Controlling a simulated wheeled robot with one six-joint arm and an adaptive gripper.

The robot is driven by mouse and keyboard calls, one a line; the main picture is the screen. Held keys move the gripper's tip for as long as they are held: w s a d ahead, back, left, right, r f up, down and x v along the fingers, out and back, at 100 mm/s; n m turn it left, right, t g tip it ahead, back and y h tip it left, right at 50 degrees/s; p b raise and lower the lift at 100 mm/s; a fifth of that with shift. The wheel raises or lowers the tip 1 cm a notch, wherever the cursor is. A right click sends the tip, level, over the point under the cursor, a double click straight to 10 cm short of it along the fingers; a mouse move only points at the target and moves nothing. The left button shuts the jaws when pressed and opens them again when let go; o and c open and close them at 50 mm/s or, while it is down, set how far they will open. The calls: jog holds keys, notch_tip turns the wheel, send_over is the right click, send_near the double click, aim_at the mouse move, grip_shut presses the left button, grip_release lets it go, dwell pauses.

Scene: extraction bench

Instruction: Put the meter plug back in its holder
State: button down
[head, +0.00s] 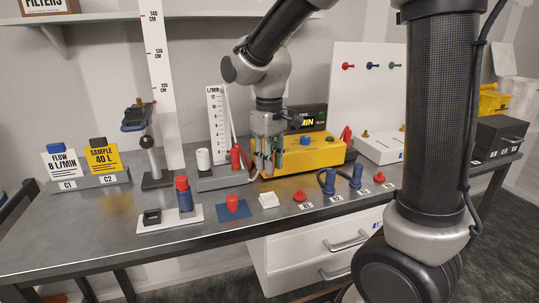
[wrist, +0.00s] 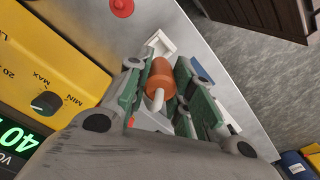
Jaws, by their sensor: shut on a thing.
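My gripper (head: 266,162) points down at the left end of the yellow pump box (head: 305,155). In the wrist view, the green-padded fingers (wrist: 160,84) are shut on an orange-red plug (wrist: 159,73) with a pale stem. In the head view the fingers mostly hide it. Left of the fingers a red cylinder (head: 237,157) stands near the L/MIN meter scale (head: 216,122) and its grey base (head: 222,183). I cannot tell which part is the plug's holder, or whether the plug touches anything below.
A white block (head: 268,200), a red piece on a blue mat (head: 233,208) and a red-and-blue cylinder (head: 184,193) stand in front. Red and blue plugs stand along the front edge, with some bare bench between.

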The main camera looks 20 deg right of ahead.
jog(key=shift+w, duration=0.2)
jog(key=shift+f, duration=0.1)
jog(key=shift+f, duration=2.8)
jog(key=shift+f, duration=1.2)
jog(key=c, duration=1.2)
grip_release()
jog(key=shift+o, duration=0.2)
